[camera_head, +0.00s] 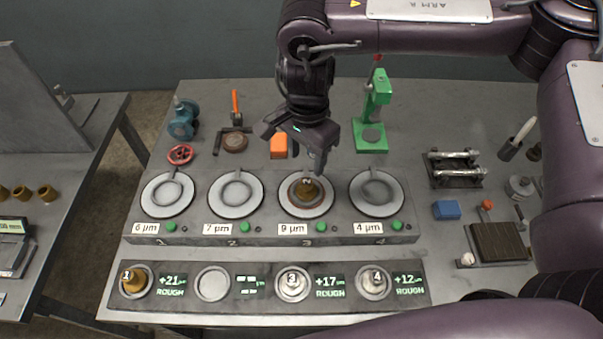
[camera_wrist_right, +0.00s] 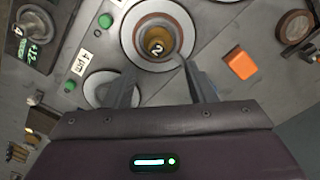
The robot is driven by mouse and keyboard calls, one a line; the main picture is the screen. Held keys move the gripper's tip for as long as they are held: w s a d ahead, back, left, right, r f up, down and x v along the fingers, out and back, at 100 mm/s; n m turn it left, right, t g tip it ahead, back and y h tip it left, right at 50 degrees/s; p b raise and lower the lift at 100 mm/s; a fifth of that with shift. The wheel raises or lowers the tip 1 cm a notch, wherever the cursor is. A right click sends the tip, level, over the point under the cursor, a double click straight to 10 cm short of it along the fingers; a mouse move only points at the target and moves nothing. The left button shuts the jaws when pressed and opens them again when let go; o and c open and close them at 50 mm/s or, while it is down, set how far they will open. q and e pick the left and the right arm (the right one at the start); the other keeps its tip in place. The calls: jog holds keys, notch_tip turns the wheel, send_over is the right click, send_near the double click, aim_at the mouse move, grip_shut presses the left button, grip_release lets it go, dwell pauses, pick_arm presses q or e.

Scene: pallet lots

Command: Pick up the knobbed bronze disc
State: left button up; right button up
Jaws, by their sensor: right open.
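A knobbed bronze disc marked 2 (camera_head: 307,190) sits on the third round plate (camera_head: 288,207), above the 9 µm label. In the right wrist view the disc (camera_wrist_right: 158,42) shows its number, ringed by the pale plate. Another bronze piece, marked 1 (camera_head: 133,280), sits in the front rack's left seat. My right gripper (camera_head: 297,150) is open and empty, above and behind the disc. In the wrist view its fingers (camera_wrist_right: 160,75) point toward the disc, one to each side and apart from it. My left gripper is not in view.
The front rack (camera_head: 262,297) has an empty second seat (camera_head: 213,284) and silvery pieces 3 (camera_head: 292,282) and 4 (camera_head: 373,281). Behind the plates stand a green press (camera_head: 374,110), an orange block (camera_head: 279,145) and a red handwheel (camera_head: 180,154). A blue block (camera_head: 446,210) lies right.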

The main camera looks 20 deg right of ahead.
aim_at(306, 181)
jog(key=shift+s+f+p, duration=0.2)
jog(key=shift+f+p, duration=0.1)
jog(key=shift+f, duration=0.35)
jog(key=shift+s+f+p, duration=0.15)
jog(key=shift+f+p, duration=0.15)
jog(key=shift+f, duration=0.3)
notch_tip(306, 181, down, 4)
jog(key=shift+w+r+p, duration=0.1)
jog(key=shift+w+p, duration=0.05)
jog(key=shift+p, duration=0.65)
jog(key=shift+f, duration=0.45)
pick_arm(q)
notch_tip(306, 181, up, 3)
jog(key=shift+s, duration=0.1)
pick_arm(e)
grip_shut()
